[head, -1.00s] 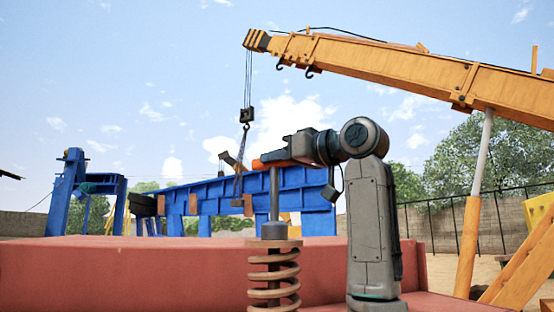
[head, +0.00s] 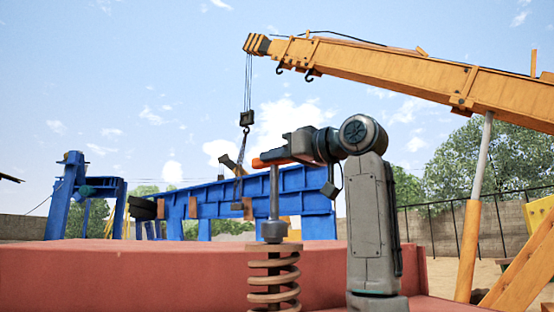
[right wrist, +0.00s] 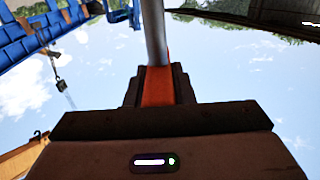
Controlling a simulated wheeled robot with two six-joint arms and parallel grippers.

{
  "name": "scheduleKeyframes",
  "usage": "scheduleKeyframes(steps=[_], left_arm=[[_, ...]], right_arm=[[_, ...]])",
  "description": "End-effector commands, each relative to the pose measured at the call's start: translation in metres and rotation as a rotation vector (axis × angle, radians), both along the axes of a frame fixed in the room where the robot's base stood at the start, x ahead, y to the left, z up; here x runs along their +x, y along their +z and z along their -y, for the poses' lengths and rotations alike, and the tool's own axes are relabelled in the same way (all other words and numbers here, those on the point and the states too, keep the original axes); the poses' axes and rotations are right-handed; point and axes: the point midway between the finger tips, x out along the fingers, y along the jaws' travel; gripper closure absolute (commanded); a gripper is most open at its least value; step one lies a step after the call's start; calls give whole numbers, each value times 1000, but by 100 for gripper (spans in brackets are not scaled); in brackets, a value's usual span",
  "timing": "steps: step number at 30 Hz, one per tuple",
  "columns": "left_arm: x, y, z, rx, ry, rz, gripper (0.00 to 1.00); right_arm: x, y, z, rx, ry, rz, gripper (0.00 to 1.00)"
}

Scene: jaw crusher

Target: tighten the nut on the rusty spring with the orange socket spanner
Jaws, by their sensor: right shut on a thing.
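The rusty spring (head: 273,280) stands upright at the bottom middle of the head view, around a dark rod. The orange socket spanner (head: 274,195) stands upright above it, its grey socket at the spring's top plate. The nut is hidden, apparently inside the socket. My right gripper (head: 292,148) is shut on the spanner's orange handle at the top of the shaft. In the right wrist view the orange handle (right wrist: 157,86) lies between the dark fingers and the grey shaft (right wrist: 153,30) runs away from it. My left gripper is not in view.
A red machine body (head: 130,270) spans the bottom behind the spring. A blue steel frame (head: 310,208) stands farther back. A yellow crane boom (head: 420,80) crosses the upper right, its hook (head: 246,118) hanging in the background. The air around the spanner handle looks clear.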

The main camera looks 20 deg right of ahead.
Motion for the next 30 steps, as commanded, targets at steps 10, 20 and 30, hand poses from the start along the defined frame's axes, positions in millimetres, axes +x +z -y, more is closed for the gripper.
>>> scheduleKeyframes(steps=[10,20,30], left_arm=[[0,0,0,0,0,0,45],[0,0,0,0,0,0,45],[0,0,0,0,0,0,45]], right_arm=[[-1,5,0,0,0,2,100],[-1,10,0,1,0,3,100],[-1,13,0,0,0,2,100]])
